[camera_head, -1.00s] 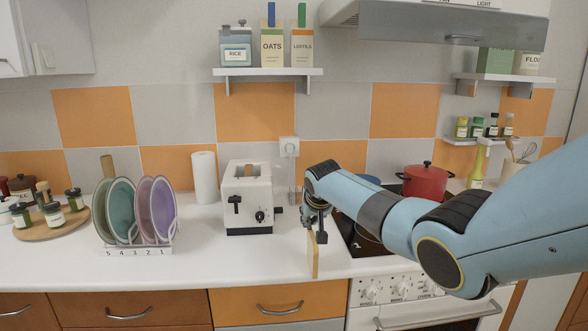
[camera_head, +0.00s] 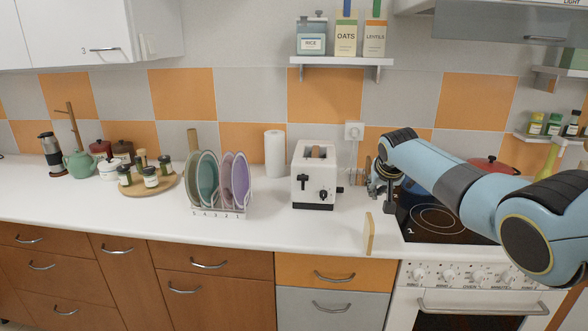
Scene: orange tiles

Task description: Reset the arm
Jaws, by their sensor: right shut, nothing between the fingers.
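My right arm (camera_head: 465,190) is pale blue and grey and comes in from the right. My right gripper (camera_head: 381,194) hangs over the counter near the left edge of the cooktop, just right of the white toaster (camera_head: 314,180). It is shut and empty. The arm hides part of the cooktop (camera_head: 425,222) and of the red pot (camera_head: 492,165). My left gripper is not in view.
A plate rack (camera_head: 218,214) with several coloured plates and a paper towel roll (camera_head: 275,154) stand left of the toaster. A round tray (camera_head: 163,186) of jars and a teal teapot (camera_head: 80,165) are farther left.

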